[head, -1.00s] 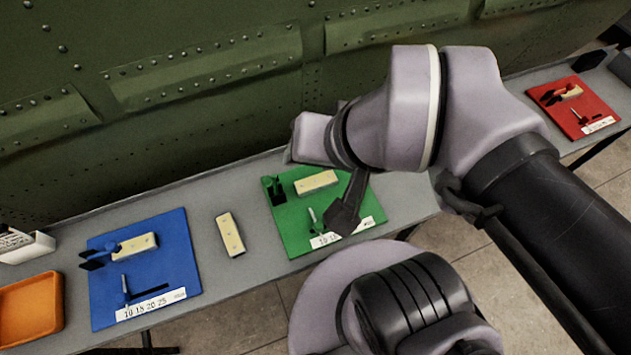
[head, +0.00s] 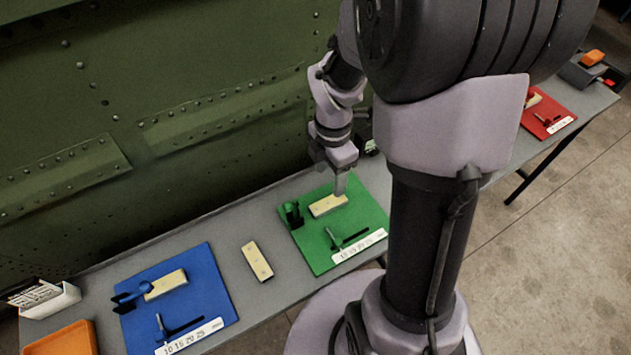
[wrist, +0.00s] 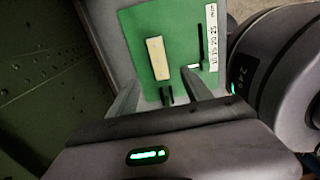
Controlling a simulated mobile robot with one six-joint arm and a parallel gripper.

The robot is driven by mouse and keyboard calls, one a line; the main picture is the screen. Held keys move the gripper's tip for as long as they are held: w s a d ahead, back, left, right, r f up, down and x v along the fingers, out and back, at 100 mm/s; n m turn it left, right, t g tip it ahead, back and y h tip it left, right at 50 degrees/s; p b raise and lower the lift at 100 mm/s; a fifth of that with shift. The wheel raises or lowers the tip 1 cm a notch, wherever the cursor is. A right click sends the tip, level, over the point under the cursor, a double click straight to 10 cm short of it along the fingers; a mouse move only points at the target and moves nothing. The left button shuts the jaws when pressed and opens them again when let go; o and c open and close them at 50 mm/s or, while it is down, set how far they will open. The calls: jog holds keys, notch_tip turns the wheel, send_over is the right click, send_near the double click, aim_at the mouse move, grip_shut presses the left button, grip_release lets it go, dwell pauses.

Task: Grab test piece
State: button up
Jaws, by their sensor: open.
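A cream block with small marks (head: 327,206) lies on the green mat (head: 357,238); it also shows in the wrist view (wrist: 157,58). My gripper (head: 340,184) points down close above this block's right end, and I cannot tell whether it touches. In the wrist view my gripper (wrist: 160,85) is open, its two fingers apart, with the block seen between and beyond them. A similar loose block (head: 257,262) lies on the bare grey table. Another cream block (head: 166,284) lies on the blue mat (head: 212,290). Which one is the test piece cannot be told from the pictures.
A dark green clamp-like tool (head: 292,214) stands beside the near block. A red mat (head: 560,122) lies at the far right, and an orange tray (head: 62,342) at the lower left. The riveted green panel (head: 190,100) rises behind the narrow table.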

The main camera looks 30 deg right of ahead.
aim_at(327, 203)
notch_tip(327, 203, down, 12)
jog(key=b, duration=0.5)
jog(key=shift+w+r, duration=0.1)
jog(key=shift+r, duration=0.35)
jog(key=shift+c, duration=0.5)
grip_shut()
